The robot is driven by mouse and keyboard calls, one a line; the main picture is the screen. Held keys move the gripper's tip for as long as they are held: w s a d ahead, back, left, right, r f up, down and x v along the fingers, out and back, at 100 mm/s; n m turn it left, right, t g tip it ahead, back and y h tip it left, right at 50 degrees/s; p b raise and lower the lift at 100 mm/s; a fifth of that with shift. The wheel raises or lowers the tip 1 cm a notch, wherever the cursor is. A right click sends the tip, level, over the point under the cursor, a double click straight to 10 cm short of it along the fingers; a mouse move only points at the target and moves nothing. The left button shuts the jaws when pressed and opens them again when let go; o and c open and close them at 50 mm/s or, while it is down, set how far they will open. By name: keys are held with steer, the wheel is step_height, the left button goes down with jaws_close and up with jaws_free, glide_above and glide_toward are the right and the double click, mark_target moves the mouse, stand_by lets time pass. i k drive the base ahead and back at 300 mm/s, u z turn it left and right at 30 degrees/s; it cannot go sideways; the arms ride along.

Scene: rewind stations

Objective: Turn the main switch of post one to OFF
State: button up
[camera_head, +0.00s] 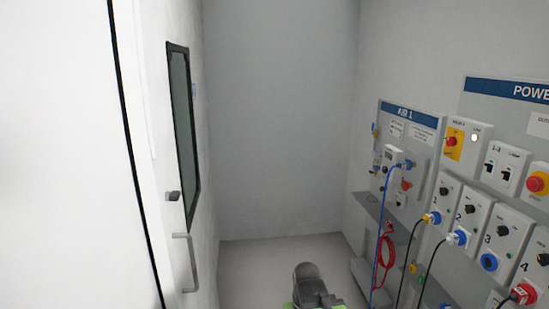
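A red rotary switch on a yellow plate (453,141) sits at the upper left of the panel headed "POWE…" (510,90), on the right wall. Its label is too small to read surely, and I cannot tell which position its handle points to. A pale round lamp (474,138) is beside it on the same grey box. A dark grey part of my arm with green edges shows at the bottom centre, well left of and below the switch. My gripper's fingers are not visible.
Left of the power panel is an "AIR 1" panel (408,112) with a blue hose and a coiled red hose (385,252). Numbered socket boxes with plugged cables fill the lower right. A red stop button (538,184) is cut by the right edge. A door (180,150) stands left. The middle floor is clear.

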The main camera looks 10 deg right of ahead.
mark_target(451, 142)
steer(key=z, duration=1.3)
